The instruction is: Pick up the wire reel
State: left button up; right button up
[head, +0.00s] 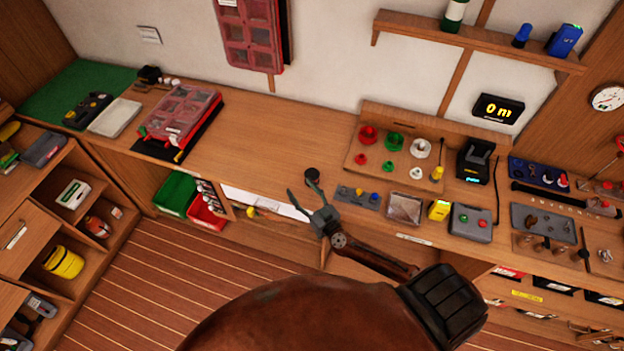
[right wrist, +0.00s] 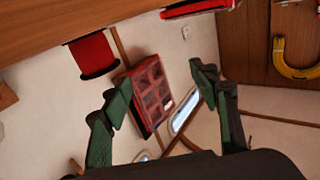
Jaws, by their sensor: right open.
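I cannot tell for sure which thing is the wire reel. A small dark round piece (head: 311,175) sits on the workbench just beyond my right gripper (head: 304,189) in the head view. Red (head: 368,134), green (head: 393,142) and white (head: 420,148) reel-like pieces sit on a wooden board farther right. My right gripper is open and empty near the bench's front edge. In the right wrist view its spread fingers (right wrist: 160,77) have nothing between them; no reel shows there. My left gripper is not in view.
The wooden workbench (head: 275,135) is clear behind the gripper. A grey tray with small parts (head: 358,197) and a clear-topped box (head: 404,208) lie to its right. A red compartment case (head: 180,112) stands at left. Green (head: 175,192) and red (head: 207,212) bins sit below.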

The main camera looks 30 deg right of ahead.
aim_at(314, 179)
jog(key=d+h, duration=0.1)
jog(key=d, duration=0.1)
jog(key=s+d+f+m+h, duration=0.1)
jog(key=d, duration=0.1)
jog(key=s+d+f+m+h, duration=0.1)
jog(key=d+h, duration=0.1)
jog(key=shift+d+g, duration=0.1)
jog(key=shift+g, duration=0.2)
jog(key=w, duration=0.2)
jog(key=w+d, duration=0.1)
jog(key=w, duration=0.2)
jog(key=w+b, duration=0.1)
jog(key=w, duration=0.1)
jog(key=shift+w+d+f, duration=0.25)
jog(key=shift+w+f, duration=0.1)
jog(key=shift+f, duration=0.05)
jog(key=shift+c, duration=0.7)
jog(key=c, duration=1)
jog(key=shift+r, duration=0.15)
jog(key=shift+c, duration=0.2)
